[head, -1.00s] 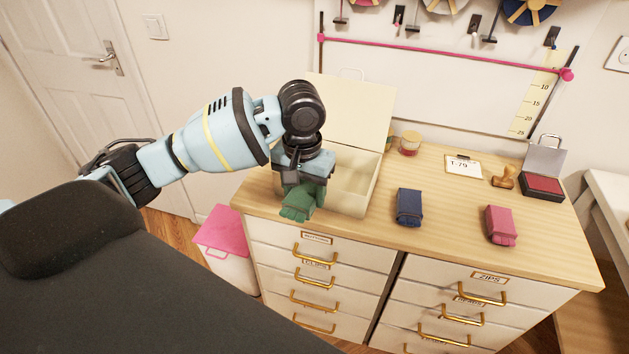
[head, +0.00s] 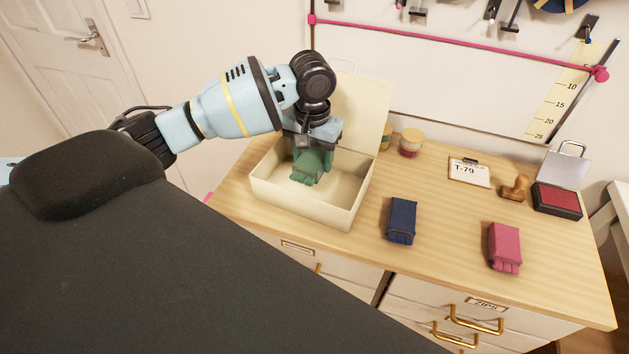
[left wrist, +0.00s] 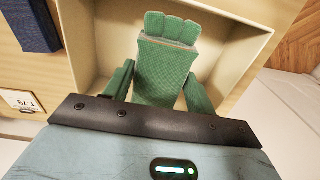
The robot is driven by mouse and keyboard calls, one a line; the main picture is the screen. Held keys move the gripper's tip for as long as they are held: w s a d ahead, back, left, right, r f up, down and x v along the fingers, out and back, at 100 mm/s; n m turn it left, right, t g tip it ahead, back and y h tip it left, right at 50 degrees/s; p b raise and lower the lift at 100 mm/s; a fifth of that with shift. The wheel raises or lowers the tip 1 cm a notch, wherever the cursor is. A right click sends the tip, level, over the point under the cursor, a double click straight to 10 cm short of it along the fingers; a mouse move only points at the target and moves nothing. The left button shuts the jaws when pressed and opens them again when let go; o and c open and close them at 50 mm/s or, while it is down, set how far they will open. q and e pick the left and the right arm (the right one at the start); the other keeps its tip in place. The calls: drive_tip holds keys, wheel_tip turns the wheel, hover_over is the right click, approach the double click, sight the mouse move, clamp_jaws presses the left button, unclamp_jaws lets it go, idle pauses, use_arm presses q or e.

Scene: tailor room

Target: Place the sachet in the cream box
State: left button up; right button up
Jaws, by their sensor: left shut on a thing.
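The green sachet (head: 308,168) is held by my left gripper (head: 312,148), which is shut on it. The sachet hangs inside the outline of the open cream box (head: 300,207), near its middle. I cannot tell whether it touches the floor of the box. In the left wrist view the sachet (left wrist: 165,68) is between the fingers, with the cream box (left wrist: 235,48) walls around it. The lid (head: 362,108) of the box stands open at the back. My right gripper is not in view.
A blue sachet (head: 402,220) and a pink sachet (head: 504,248) lie on the wooden dresser top (head: 450,215) to the right of the box. A small jar (head: 411,143), a T-79 card (head: 468,171), a stamp (head: 516,188) and a red ink pad (head: 557,200) stand behind them.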

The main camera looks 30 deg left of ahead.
sight(313, 157)
use_arm(q)
wheel_tip(313, 157, down, 3)
drive_tip(key=shift+w+r, duration=0.1)
drive_tip(key=shift+r, duration=0.1)
drive_tip(key=shift+f, duration=0.3)
drive_tip(key=shift+f+b, duration=0.3)
drive_tip(key=shift+f, duration=1.95)
drive_tip(key=shift+f, duration=0.1)
drive_tip(key=o, duration=1)
